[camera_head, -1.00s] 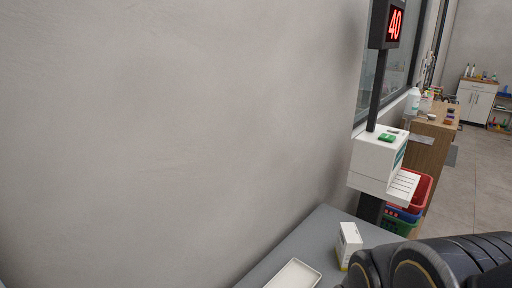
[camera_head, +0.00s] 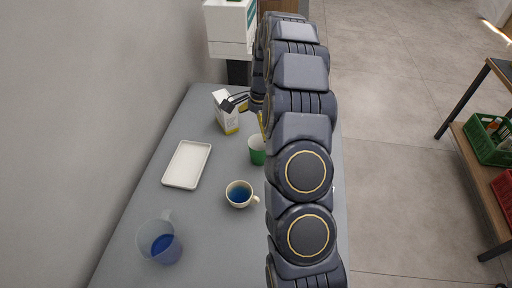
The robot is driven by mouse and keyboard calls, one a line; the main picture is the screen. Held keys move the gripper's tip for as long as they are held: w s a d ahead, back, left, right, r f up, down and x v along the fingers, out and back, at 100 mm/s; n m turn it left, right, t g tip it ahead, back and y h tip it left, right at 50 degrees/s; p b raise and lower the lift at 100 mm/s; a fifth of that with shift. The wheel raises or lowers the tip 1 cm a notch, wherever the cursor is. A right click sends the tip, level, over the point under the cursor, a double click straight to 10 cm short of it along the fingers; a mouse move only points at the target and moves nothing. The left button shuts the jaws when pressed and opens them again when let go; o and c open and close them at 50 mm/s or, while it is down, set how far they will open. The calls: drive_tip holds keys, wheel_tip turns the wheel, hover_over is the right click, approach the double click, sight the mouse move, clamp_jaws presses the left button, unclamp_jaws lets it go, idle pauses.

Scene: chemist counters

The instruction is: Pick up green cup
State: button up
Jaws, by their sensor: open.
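A green and white cup (camera_head: 257,156) stands on the grey counter (camera_head: 205,222), just left of my arm, which hides its right side. My gripper (camera_head: 238,103) is partly visible beyond the cup, beside a white and yellow box (camera_head: 225,113). Its fingers look spread, and I see nothing between them. Much of the gripper is hidden behind my arm.
A white tray (camera_head: 166,181) lies left of the cup. A cream mug (camera_head: 230,202) with blue inside and a clear jug (camera_head: 147,252) with blue liquid stand nearer. A wall runs along the left. A white machine (camera_head: 228,30) stands behind. A shelf with a green basket (camera_head: 484,142) is at right.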

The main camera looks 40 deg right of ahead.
sight(259, 147)
drive_tip(key=shift+m, duration=0.7)
drive_tip(key=f, duration=0.3)
drive_tip(key=d+f, duration=0.1)
drive_tip(key=f, duration=0.6)
drive_tip(key=shift+d+f, duration=0.15)
drive_tip(key=shift+d, duration=0.15)
drive_tip(key=shift+w, duration=0.1)
drive_tip(key=c, duration=0.6)
